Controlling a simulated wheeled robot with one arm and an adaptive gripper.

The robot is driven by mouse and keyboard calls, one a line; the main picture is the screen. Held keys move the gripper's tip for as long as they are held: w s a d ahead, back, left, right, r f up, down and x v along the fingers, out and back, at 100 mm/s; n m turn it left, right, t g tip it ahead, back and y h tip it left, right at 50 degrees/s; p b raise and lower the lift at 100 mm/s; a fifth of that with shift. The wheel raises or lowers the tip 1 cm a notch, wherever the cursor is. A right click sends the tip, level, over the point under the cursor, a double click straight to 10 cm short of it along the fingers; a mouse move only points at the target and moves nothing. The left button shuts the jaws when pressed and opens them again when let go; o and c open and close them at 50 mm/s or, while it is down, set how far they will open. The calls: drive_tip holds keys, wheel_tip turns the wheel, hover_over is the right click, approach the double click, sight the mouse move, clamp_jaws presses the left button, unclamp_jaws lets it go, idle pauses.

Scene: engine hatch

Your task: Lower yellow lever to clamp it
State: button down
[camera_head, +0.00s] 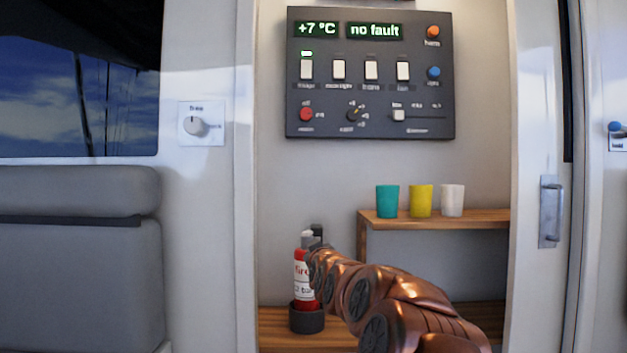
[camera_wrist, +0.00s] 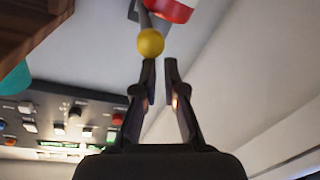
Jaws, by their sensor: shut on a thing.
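The yellow lever has a round yellow knob (camera_wrist: 150,43) on a thin dark shaft, seen at the top of the wrist view. The shaft runs up towards a grey bracket beside a red and white fire extinguisher. In the head view the fire extinguisher (camera_head: 302,270) stands upright in a dark round holder (camera_head: 306,319); the yellow lever is not visible there. My gripper (camera_wrist: 161,62) has its fingers close together and is shut on the lever's knob end, at the very fingertips. The exact contact is hard to see.
A wooden shelf (camera_head: 440,214) with teal (camera_head: 387,201), yellow (camera_head: 421,200) and white (camera_head: 452,200) cups stands to the right. A dark control panel (camera_head: 370,75) hangs above. A door frame (camera_head: 247,180) lies left of the extinguisher.

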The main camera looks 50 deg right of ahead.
wheel_tip(320, 180, down, 3)
drive_tip(key=shift+d+r, duration=0.1)
drive_tip(key=shift+r, duration=0.05)
wheel_tip(320, 180, up, 5)
drive_tip(key=w+a+p, duration=0.1)
drive_tip(key=a+p, duration=0.1)
drive_tip(key=p, duration=0.1)
drive_tip(key=s+a+f+p, duration=0.2)
drive_tip(key=s+a+f, duration=0.1)
drive_tip(key=s+a, duration=0.2)
drive_tip(key=shift+s+a, duration=0.2)
drive_tip(key=shift+s, duration=0.9)
drive_tip(key=shift+a, duration=0.1)
